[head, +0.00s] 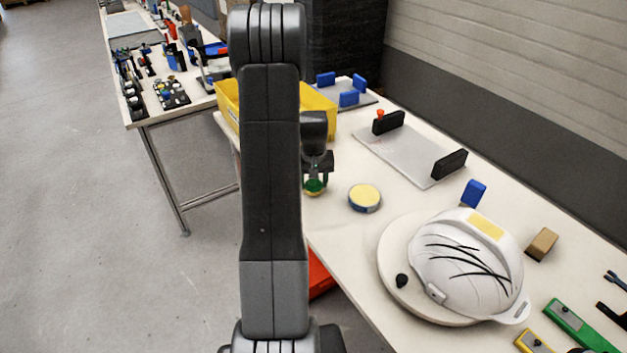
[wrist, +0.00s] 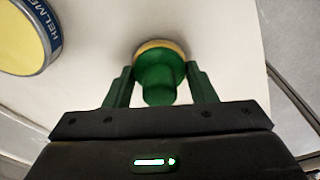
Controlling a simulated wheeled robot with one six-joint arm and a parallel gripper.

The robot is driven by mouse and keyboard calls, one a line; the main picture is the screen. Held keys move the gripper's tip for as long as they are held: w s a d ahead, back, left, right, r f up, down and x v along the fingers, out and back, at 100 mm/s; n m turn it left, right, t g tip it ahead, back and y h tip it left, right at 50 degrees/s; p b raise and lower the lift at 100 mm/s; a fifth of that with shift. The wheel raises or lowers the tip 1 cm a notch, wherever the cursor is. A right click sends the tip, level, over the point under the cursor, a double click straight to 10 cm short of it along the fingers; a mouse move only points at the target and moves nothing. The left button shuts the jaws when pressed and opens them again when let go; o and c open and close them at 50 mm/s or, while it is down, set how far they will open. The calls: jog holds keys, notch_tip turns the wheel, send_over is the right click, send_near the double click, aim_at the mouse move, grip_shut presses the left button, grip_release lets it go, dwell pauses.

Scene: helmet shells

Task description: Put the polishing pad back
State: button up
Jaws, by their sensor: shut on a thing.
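The polishing pad (head: 314,187) has a green handle and a yellowish underside. It is at the left edge of the white table, left of a round tin with a yellow top (head: 365,197). My gripper (head: 317,176) is shut on the pad's green handle, from above. In the wrist view the pad (wrist: 160,72) sits between the two green fingers of my gripper (wrist: 161,88). I cannot tell whether the pad touches the table. The tin (wrist: 28,38), with lettering on its side, shows at upper left there.
A white helmet shell (head: 465,265) with black streaks rests on a round turntable (head: 392,265). A grey plate (head: 405,155) with black blocks lies behind. A yellow bin (head: 319,112) stands at the back, partly hidden by my arm. Tools lie at front right.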

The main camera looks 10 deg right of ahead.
aim_at(313, 187)
jog(key=o, duration=0.5)
jog(key=shift+f, duration=0.15)
jog(key=o, duration=0.5)
jog(key=shift+c, duration=0.2)
notch_tip(313, 187, up, 12)
jog(key=s, duration=0.1)
jog(key=shift+s+a+b, duration=0.15)
jog(key=shift+s+b, duration=0.1)
jog(key=shift+b, duration=0.05)
